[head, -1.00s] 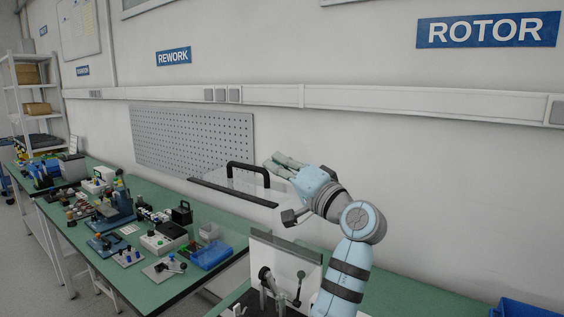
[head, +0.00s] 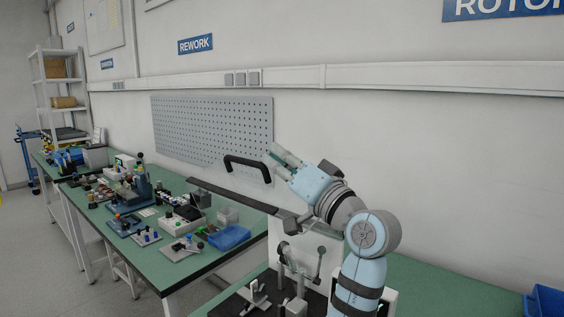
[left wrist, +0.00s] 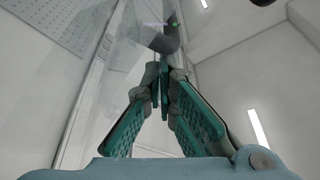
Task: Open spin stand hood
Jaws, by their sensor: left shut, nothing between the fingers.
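The spin stand hood shows as a faint clear panel with a black arched handle (head: 246,166) and a dark strip (head: 232,194) along its lower edge. It appears raised above the fixture (head: 292,268) on the near bench. My left gripper (head: 274,153) is shut and empty, just right of the handle and slightly above its right end. In the left wrist view the closed fingers (left wrist: 162,80) point at a dark curved bar (left wrist: 160,32), probably the handle; contact cannot be told. Clear panel shows at left there. My right gripper is out of view.
A green bench (head: 165,268) at left holds several small tools and a blue tray (head: 229,237). A pegboard (head: 212,132) hangs on the wall behind. A blue bin (head: 543,300) is at lower right. The wall area right of my arm is clear.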

